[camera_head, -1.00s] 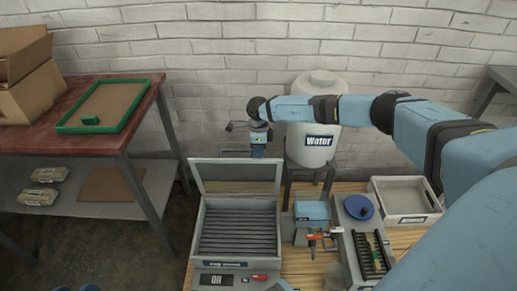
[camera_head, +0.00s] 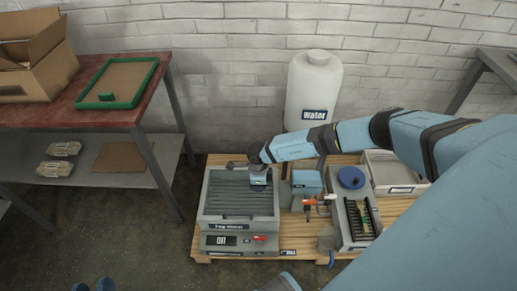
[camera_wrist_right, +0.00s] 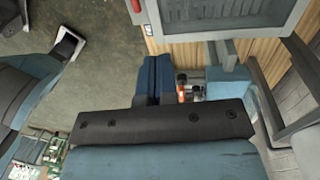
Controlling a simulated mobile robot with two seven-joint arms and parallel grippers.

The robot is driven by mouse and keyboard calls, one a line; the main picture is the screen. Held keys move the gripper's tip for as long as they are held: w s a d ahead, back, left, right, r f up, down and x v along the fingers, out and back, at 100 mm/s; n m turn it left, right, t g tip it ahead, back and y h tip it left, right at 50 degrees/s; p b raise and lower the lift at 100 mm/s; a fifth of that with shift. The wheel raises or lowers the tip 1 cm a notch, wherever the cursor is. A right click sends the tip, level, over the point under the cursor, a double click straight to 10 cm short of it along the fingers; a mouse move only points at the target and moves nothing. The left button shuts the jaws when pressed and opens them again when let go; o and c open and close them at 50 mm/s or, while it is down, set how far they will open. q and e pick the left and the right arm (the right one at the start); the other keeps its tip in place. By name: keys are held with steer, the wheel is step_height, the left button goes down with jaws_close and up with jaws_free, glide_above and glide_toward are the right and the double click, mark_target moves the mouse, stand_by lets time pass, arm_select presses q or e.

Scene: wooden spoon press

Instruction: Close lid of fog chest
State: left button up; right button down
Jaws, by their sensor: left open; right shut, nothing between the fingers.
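The fog chest (camera_head: 240,240) is a grey box at the middle of the head view, with dark ridged slats showing in its top. Its lid (camera_head: 211,180) now lies low over the box instead of standing up. I cannot tell whether it is fully seated. In the right wrist view the chest's grey frame (camera_wrist_right: 222,31) fills the top. My right gripper (camera_head: 259,185) is shut and empty, over the far right part of the lid; contact is unclear. Its blue fingers also show in the right wrist view (camera_wrist_right: 152,80). My left gripper (camera_head: 92,286) is open at the bottom left edge, far from the chest.
Right of the chest are a light blue box (camera_head: 307,182), an orange-handled valve (camera_head: 318,201), and a unit with a blue disc (camera_head: 351,177). A white water tank (camera_head: 314,88) stands behind, and a grey bin (camera_head: 395,168) at the right. A red-topped table (camera_head: 60,117) stands at the left.

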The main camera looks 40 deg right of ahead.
steer(key=b, duration=0.1)
glide_above(258, 222)
step_height(258, 222, down, 7)
steer(key=shift+t+h, duration=0.5)
steer(key=shift+t, duration=0.2)
steer(key=f+b, duration=0.1)
steer(key=f, duration=0.2)
steer(key=s+f+b, duration=0.1)
steer(key=f, duration=0.1)
steer(key=a+f+b, duration=0.1)
steer(key=f, duration=0.2)
steer(key=shift+s+f, duration=0.15)
steer(key=shift+f, duration=0.2)
arm_select(q)
steer(key=shift+d+r+t+h, duration=0.4)
steer(key=shift+r+h, duration=0.05)
steer(key=shift+r, duration=0.4)
steer(key=shift+d+r+t+h, duration=0.4)
steer(key=shift+r, duration=0.4)
steer(key=shift+d+r+t+h, duration=0.4)
steer(key=shift+r+h, duration=0.05)
steer(key=shift+r, duration=0.4)
arm_select(e)
steer(key=shift+f, duration=0.75)
